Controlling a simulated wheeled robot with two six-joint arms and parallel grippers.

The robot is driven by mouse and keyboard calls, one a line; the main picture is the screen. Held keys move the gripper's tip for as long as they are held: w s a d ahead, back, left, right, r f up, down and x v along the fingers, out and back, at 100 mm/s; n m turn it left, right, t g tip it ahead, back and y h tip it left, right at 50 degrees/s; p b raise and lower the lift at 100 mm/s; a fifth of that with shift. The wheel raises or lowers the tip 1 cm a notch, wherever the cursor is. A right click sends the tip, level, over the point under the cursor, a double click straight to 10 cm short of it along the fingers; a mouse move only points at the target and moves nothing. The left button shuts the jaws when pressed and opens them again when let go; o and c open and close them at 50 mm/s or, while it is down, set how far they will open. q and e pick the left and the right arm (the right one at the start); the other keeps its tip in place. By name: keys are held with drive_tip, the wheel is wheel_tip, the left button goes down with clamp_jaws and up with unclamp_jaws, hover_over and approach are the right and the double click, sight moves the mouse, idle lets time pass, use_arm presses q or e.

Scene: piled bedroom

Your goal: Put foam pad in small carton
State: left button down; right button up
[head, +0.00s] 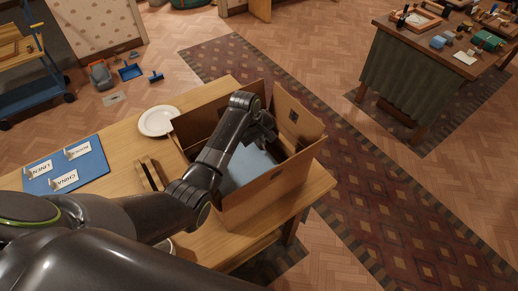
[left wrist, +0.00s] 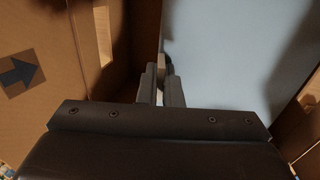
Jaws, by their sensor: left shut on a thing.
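The small carton (head: 265,195) is an open brown cardboard box with raised flaps on the wooden table. The light blue foam pad (head: 250,168) shows inside its opening, partly hidden by my left arm. My left gripper (head: 264,135) reaches down into the carton from above. In the left wrist view, its fingers (left wrist: 161,80) are close together at the edge of the pad (left wrist: 235,60), shut on it. Brown carton walls (left wrist: 60,60) stand close on both sides there. I cannot tell whether the pad touches the carton floor. My right gripper is not in view.
A white plate (head: 159,121) stands left of the carton on the table (head: 118,140). A blue board with labelled cards (head: 90,156) lies farther left. Across the rug, another table (head: 425,45) bears several small things. Floor between the tables is clear.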

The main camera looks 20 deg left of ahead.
sight(260, 151)
use_arm(q)
drive_tip(key=x, duration=0.3)
drive_tip(key=shift+s+a+f+p, duration=0.15)
drive_tip(key=shift+s+f+p, duration=0.2)
drive_tip(key=shift+f, duration=0.2)
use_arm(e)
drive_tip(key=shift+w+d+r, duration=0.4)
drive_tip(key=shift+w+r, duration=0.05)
use_arm(q)
drive_tip(key=shift+f, duration=0.6)
drive_tip(key=c, duration=1.6)
unclamp_jaws()
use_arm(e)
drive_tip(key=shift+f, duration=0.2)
